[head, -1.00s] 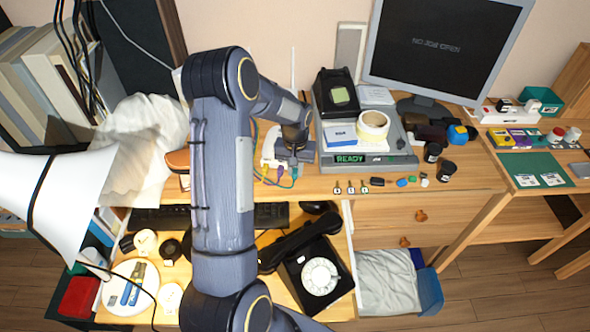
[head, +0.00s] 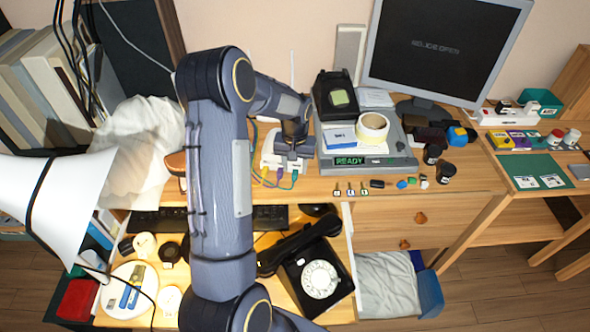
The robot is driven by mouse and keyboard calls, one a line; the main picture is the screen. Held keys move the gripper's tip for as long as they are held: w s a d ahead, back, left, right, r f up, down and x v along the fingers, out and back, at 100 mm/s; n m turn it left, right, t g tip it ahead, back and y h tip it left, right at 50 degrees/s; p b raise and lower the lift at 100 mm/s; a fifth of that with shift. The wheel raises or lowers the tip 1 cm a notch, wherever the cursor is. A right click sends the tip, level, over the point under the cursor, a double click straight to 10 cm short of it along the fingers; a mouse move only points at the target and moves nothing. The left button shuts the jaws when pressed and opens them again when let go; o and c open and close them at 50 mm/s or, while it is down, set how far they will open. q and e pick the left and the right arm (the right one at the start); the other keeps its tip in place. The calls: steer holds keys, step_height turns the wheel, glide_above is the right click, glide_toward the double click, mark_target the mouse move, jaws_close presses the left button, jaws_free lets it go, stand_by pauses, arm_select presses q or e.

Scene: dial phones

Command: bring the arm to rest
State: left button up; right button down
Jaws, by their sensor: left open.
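My left arm rises from the bottom of the head view, bends at the top and reaches down to the right. Its gripper (head: 290,166) points down over the desk, just left of the grey device with the green READY display (head: 362,161). It is open, and I see nothing held in it. A white power strip (head: 268,160) with coloured plugs lies at and behind the fingertips; I cannot tell whether they touch. A black dial phone (head: 318,276) sits in the lower pull-out area, its handset (head: 298,246) across the top. My right gripper is not in view.
A monitor (head: 445,50) stands at the back right. A tape roll (head: 372,127) and a black box (head: 335,95) sit on the grey device. Small keys and coloured items (head: 405,183) lie along the desk's front edge. A white lamp shade (head: 50,205) fills the left side.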

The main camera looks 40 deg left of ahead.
arm_select(q)
steer(key=shift+r, duration=2.8)
